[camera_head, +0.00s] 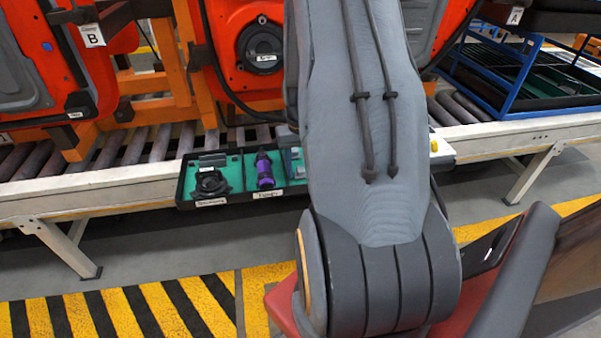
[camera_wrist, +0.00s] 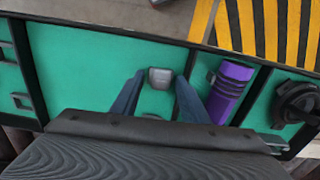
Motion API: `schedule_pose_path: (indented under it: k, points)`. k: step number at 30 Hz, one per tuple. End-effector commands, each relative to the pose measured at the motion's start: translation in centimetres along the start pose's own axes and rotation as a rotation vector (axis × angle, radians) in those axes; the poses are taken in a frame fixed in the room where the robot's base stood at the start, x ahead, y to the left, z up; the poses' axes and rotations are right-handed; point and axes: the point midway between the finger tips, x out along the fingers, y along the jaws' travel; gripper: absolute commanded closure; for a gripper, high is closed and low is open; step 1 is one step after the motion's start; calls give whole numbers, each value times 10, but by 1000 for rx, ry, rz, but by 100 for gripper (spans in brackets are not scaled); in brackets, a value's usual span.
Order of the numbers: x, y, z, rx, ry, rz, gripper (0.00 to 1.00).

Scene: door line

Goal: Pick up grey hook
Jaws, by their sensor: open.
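A small grey piece (camera_wrist: 160,77), which looks like the grey hook, lies on the green floor of a tray compartment in the wrist view. My gripper (camera_wrist: 160,88) is open over that compartment, one blue finger on each side of the piece, with gaps between. I cannot tell the fingers' height above the tray floor. My gripper's body covers the lower part of the compartment. In the head view my arm hides most of this part of the tray.
The dark-rimmed tray (camera_head: 232,200) sits at the conveyor's (camera_head: 90,198) front edge. A purple item (camera_head: 265,171) and a black round part (camera_head: 211,183) lie in neighbouring compartments. Orange doors (camera_head: 258,50) stand behind; a blue rack (camera_head: 520,80) is at right.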

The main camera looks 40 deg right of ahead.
Motion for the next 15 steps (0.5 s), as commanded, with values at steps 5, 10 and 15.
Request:
schedule_pose_path:
  k: [5, 10, 15]
  points:
    - [0, 0, 0, 0, 0, 0, 86]
    - [0, 0, 0, 0, 0, 0, 100]
    - [-1, 0, 0, 0, 0, 0, 100]
